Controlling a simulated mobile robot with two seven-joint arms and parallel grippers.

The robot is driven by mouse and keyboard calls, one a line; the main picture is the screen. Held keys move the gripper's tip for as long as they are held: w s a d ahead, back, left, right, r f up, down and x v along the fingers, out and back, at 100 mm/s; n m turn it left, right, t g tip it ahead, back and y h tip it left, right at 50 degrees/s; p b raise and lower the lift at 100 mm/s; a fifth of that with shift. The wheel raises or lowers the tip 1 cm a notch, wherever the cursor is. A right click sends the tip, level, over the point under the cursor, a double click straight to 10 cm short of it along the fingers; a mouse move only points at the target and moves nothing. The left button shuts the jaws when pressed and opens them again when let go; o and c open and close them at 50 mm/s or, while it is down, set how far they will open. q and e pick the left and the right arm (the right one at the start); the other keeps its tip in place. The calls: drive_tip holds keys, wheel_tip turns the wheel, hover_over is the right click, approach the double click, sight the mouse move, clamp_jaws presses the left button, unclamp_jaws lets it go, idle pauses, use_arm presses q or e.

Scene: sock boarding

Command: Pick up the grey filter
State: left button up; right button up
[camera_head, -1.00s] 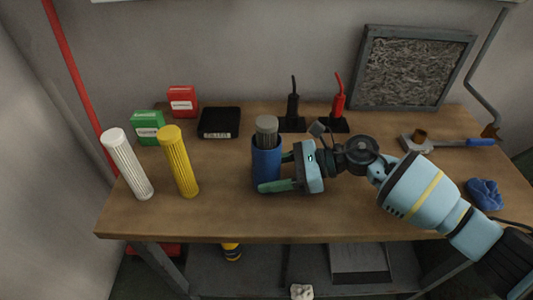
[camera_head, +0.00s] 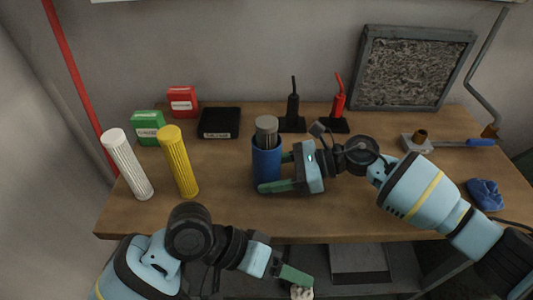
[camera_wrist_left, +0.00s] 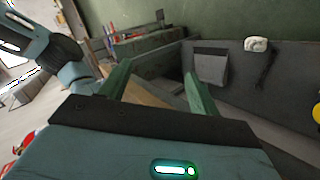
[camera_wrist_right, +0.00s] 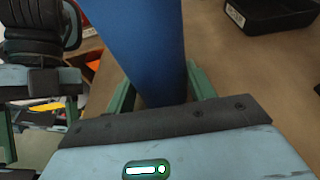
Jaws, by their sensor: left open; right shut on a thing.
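The grey filter (camera_head: 266,126), a ribbed cylinder, stands upright in a blue cylindrical housing (camera_head: 266,158) on the bench, its top sticking out above the rim. My right gripper (camera_head: 274,173) is shut around the housing from the right. In the right wrist view the blue housing (camera_wrist_right: 140,45) fills the space between the fingers. My left gripper (camera_head: 292,275) is open and empty, low in front of the bench's front edge and below the housing. In the left wrist view its green fingers (camera_wrist_left: 158,80) are spread with nothing between them. The filter's lower part is hidden inside the housing.
A white filter (camera_head: 128,163) and a yellow filter (camera_head: 178,162) stand at the left of the bench (camera_head: 225,218). A black tray (camera_head: 219,123), green box (camera_head: 148,127) and red box (camera_head: 183,101) are behind. A blue cloth (camera_head: 485,194) lies at right.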

use_arm(q)
drive_tip(key=w+a+r+m+y, duration=0.1)
drive_tip(key=w+r+y, duration=0.15)
drive_tip(key=r, duration=0.25)
drive_tip(key=n+t+y, duration=0.4)
drive_tip(key=t+y, duration=0.2)
drive_tip(key=y, duration=0.1)
approach(267, 121)
drive_tip(key=x, duration=0.6)
drive_tip(key=shift+w+a+r, duration=0.1)
drive_tip(key=shift+a, duration=0.05)
drive_tip(key=shift+x, duration=2.6)
drive_tip(key=c, duration=1.3)
drive_tip(key=shift+r, duration=0.1)
